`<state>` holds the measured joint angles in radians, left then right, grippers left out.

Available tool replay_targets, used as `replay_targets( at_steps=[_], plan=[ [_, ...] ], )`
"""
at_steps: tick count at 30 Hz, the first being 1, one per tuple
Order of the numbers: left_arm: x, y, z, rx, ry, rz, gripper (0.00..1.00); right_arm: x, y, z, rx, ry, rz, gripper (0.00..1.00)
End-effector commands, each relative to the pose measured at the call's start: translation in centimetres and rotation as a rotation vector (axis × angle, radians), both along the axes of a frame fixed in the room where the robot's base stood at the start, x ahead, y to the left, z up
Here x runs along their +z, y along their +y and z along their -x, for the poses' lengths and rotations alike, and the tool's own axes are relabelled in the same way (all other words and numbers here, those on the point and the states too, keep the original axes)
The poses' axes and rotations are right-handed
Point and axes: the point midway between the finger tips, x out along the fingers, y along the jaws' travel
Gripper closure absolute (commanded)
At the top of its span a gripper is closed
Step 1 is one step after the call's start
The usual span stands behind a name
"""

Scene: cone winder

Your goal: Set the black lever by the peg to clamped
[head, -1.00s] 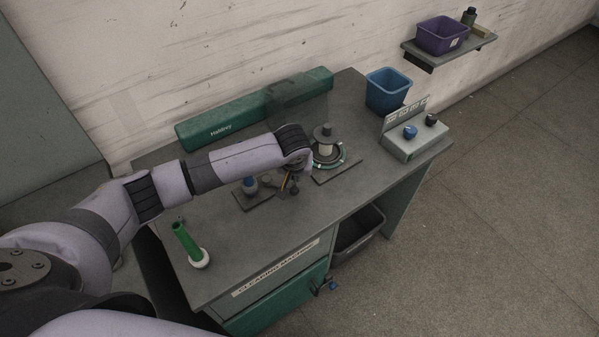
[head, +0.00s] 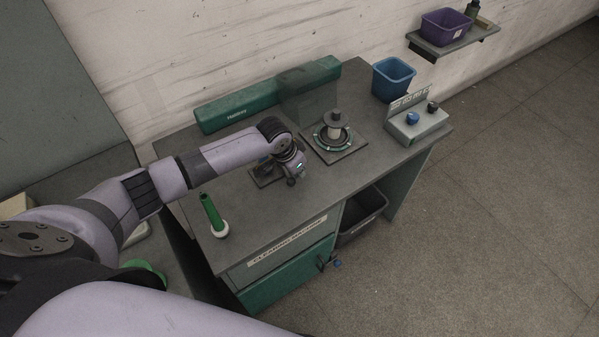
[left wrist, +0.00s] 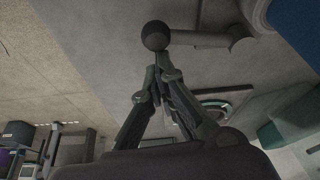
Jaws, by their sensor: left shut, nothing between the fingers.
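The black lever shows best in the left wrist view, a dark arm (left wrist: 205,39) ending in a round black ball knob (left wrist: 155,36). In the head view the knob (head: 291,182) shows just below my left gripper. My left gripper (head: 297,170) is shut and empty over the peg's small dark base plate (head: 262,182). In the left wrist view its fingertips (left wrist: 157,72) are close to the knob; I cannot tell whether they touch it. The blue peg (left wrist: 298,28) is partly in view at the upper right there and mostly hidden by my gripper in the head view.
A cone holder (head: 354,152) stands right of my gripper. A green housing (head: 236,108) lies along the back. The front middle of the table (head: 300,208) is clear.

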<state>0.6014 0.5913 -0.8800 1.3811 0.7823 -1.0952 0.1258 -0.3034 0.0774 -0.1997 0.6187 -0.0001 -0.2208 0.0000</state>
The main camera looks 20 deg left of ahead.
Motion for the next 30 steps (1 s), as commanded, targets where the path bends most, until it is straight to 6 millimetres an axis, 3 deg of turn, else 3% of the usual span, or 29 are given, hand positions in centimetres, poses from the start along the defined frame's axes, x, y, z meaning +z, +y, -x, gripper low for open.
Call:
replay_targets(
  at_steps=[13, 30],
  plan=[
    [0.0, 1.4, 1.5, -0.321, 0.002, -0.003, 1.00, 0.9, 0.0, -0.3, 0.000, -0.004, 0.000, 0.60],
    [-0.1, 2.1, 2.2, -0.319, 0.001, -0.003, 1.00, 1.3, -0.3, -0.5, 0.002, -0.008, 0.003, 0.60]
  ],
)
